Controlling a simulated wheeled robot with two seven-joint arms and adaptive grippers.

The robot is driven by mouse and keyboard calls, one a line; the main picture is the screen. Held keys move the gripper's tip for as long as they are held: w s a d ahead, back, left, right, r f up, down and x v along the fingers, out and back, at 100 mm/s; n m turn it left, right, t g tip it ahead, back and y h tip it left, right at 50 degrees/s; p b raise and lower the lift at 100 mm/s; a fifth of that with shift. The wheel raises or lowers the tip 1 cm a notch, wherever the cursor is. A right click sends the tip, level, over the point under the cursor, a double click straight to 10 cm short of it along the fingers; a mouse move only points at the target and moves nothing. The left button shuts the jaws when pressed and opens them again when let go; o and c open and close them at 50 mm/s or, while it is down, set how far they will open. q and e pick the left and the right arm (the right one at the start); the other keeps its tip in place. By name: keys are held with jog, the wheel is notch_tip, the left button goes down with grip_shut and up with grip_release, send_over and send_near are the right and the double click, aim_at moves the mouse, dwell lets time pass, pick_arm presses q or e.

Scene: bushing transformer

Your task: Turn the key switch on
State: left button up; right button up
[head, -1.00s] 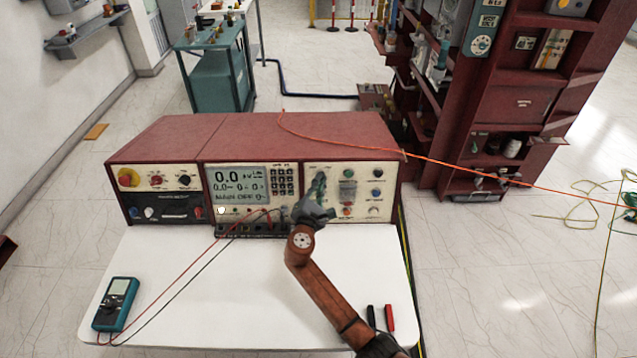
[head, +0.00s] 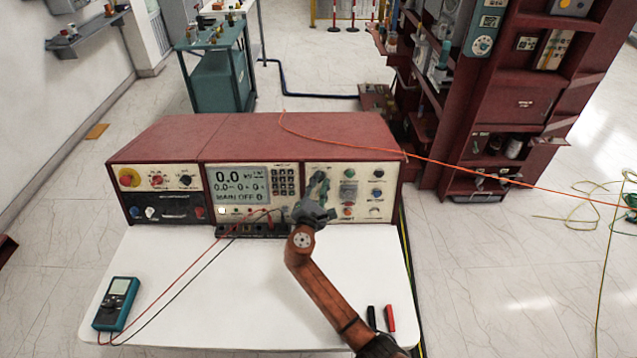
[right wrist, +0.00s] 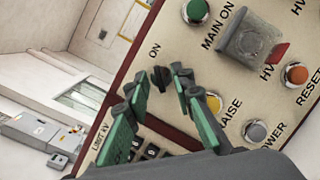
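The key switch (right wrist: 160,78), a small black knob by the label "ON", shows on the cream panel in the right wrist view. My right gripper (right wrist: 161,75) has its two green fingers on either side of the knob, with a narrow gap that looks clear of it; contact is hard to tell. In the head view my right gripper (head: 318,184) is at the right-hand panel (head: 375,208) of the red console (head: 260,135), and its fingers hide the switch. The console display (head: 238,185) reads "0.0" and "MAIN OFF". My left gripper is not in view.
Close to the fingers are a green button (right wrist: 196,11), a yellow button (right wrist: 213,103) and a grey guarded switch (right wrist: 250,40). A blue multimeter (head: 116,303) with leads lies at the left of the white table (head: 225,300). The table's middle is clear.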

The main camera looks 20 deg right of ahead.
jog(key=shift+s+a, duration=0.2)
jog(key=v, duration=1.1)
jog(key=shift+s, duration=0.25)
jog(key=shift+a, duration=0.15)
